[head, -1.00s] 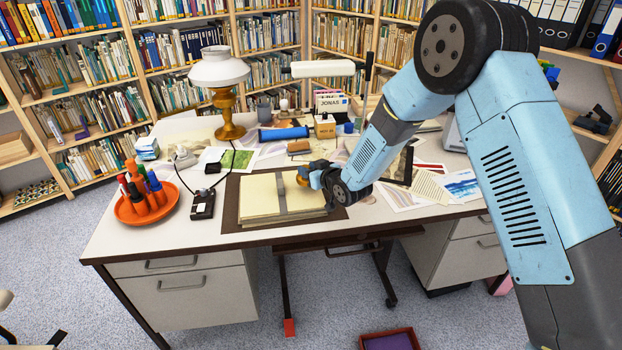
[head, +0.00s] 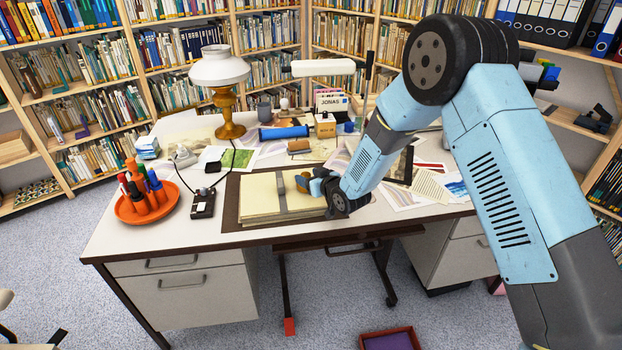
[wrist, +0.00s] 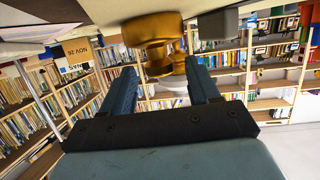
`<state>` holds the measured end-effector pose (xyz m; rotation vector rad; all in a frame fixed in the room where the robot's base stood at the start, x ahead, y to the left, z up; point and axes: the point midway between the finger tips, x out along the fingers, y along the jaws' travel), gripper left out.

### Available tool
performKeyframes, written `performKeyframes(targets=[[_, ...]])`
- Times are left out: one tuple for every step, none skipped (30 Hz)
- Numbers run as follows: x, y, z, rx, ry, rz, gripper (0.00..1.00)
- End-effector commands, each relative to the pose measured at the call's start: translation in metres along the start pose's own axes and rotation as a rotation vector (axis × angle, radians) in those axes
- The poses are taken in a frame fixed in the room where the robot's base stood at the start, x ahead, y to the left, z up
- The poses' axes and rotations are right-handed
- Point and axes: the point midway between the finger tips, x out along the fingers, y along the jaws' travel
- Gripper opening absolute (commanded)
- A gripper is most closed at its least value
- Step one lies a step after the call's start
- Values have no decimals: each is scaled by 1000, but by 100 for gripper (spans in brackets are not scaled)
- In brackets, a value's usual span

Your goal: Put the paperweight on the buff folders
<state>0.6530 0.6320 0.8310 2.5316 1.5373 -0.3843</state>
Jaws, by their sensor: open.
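The buff folders (head: 258,197) lie stacked on a dark brown pad on the desk, with a grey strap across them. The brass paperweight (head: 302,184) appears to stand on the folders, just right of the strap. In the wrist view the picture is upside down, and the paperweight (wrist: 150,32) shows beyond my fingertips, its wide base against the pale surface at the top. My gripper (head: 314,186) comes in low from the right, and its two fingers are spread apart, as the wrist view (wrist: 162,82) shows. The paperweight's side facing my gripper is partly hidden in the head view.
A brass lamp (head: 228,112) with a white shade stands behind left. An orange tray of pens (head: 146,205) and a black switch box (head: 203,203) are left of the folders. Loose prints lie to the right.

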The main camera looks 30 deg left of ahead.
Motion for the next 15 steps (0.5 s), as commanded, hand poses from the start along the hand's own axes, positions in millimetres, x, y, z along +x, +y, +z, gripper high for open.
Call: performKeyframes(targets=[[0,0,0,0,0,0,60],[0,0,0,0,0,0,60],[0,0,-1,0,0,0,60],[0,0,-2,0,1,0,60],[-1,0,-3,0,1,0,60],[-4,0,-2,0,0,0,60],[-6,0,-2,0,-1,1,60],[-10,0,-2,0,-1,1,60],[-15,1,-2,0,-1,1,60],[-19,0,-2,1,-1,1,60],[-24,1,-2,0,0,1,60],[-32,1,-2,0,0,1,60],[-38,1,-2,0,-1,2,60],[-44,1,-2,0,-2,2,60],[-52,1,-2,0,0,2,60]])
